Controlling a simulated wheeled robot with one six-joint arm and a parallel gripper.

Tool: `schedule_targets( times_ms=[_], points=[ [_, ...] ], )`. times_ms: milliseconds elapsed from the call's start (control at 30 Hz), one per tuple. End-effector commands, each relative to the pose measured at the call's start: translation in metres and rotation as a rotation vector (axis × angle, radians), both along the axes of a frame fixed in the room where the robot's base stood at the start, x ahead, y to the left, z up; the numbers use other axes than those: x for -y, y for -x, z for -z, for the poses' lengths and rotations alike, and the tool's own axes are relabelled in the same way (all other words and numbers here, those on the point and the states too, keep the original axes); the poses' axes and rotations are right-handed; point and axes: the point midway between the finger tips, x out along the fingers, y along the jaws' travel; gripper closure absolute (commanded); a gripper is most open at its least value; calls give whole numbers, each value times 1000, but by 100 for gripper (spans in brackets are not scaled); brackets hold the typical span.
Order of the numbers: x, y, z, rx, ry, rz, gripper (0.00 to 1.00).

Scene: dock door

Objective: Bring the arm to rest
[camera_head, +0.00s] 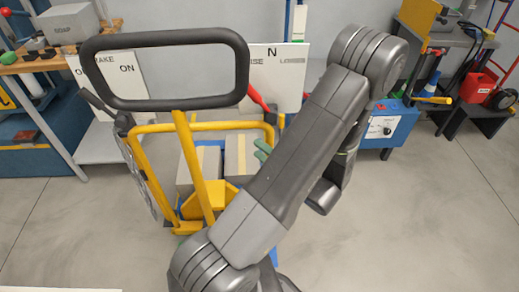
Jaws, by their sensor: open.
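My arm (290,150) rises from the bottom centre to a bent elbow at the upper right. Its forearm then folds back down to a dark wrist part (325,196) right of the middle. I cannot make out my gripper's jaws; the arm link covers the area left of the wrist. Two small green pieces (262,149) show at the left edge of the arm link, and I cannot tell what they are.
A yellow hand truck (192,165) with a black loop handle stands left of my arm, with grey boxes (237,155) behind it. White sign panels (275,72) stand at the back. A blue box (388,128) with a dial is at right. Floor at lower right is clear.

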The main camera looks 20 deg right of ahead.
Motion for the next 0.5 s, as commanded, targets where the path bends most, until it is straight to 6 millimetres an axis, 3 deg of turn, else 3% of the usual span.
schedule_targets(
  times_ms=[267, 500],
  points=[
    [-2, -3, 0, 0, 0, 0, 53],
    [-15, -25, -4, 1, 0, -4, 53]
  ],
)
